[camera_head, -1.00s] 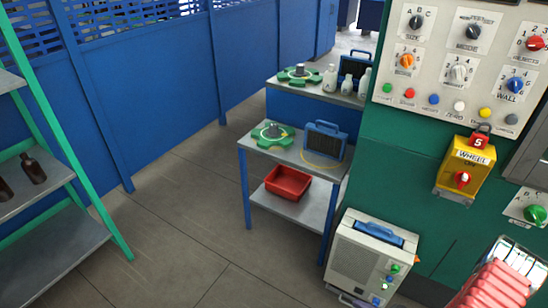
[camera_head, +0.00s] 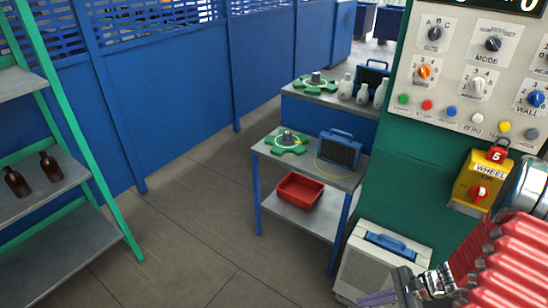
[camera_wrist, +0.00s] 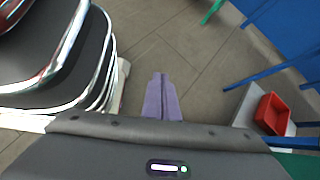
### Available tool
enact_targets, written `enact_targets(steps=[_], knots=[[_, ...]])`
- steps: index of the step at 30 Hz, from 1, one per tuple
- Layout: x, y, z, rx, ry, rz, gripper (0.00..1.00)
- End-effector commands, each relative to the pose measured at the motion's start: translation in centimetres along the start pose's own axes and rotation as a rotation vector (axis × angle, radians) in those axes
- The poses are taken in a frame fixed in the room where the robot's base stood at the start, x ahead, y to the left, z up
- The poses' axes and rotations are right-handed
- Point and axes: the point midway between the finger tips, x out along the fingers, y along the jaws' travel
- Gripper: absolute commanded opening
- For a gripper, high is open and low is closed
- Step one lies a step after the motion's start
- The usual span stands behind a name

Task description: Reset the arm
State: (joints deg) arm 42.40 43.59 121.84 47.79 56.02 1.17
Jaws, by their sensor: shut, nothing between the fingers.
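My gripper (camera_wrist: 161,98) shows in the wrist view as two purple fingers pressed together, with bare floor beyond them and nothing held. In the head view my gripper (camera_head: 378,298) is at the bottom edge, partly cut off, in front of the beige box. My arm with its red bellows comes in from the lower right. Two amber bottles, one (camera_head: 17,182) and another (camera_head: 50,168), stand upright on the left shelf, far from my gripper.
A metal table (camera_head: 345,180) holds a green fixture (camera_head: 287,148) and a blue case (camera_head: 339,150); a red bin (camera_head: 299,190) sits on its lower shelf. A beige box (camera_head: 350,265) stands by the green wall under the control panel (camera_head: 465,70). The floor at centre-left is clear.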

Motion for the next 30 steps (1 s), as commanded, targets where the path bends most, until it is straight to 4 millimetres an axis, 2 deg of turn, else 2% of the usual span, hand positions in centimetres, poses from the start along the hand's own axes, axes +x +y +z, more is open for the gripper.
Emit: enact_targets(steps=[9,30], knots=[[-3.2,0.4,5.0,-0.257,0.109,0.155,0.00],[-9.6,1.3,14.3,-0.774,0.379,0.423,0.00]])
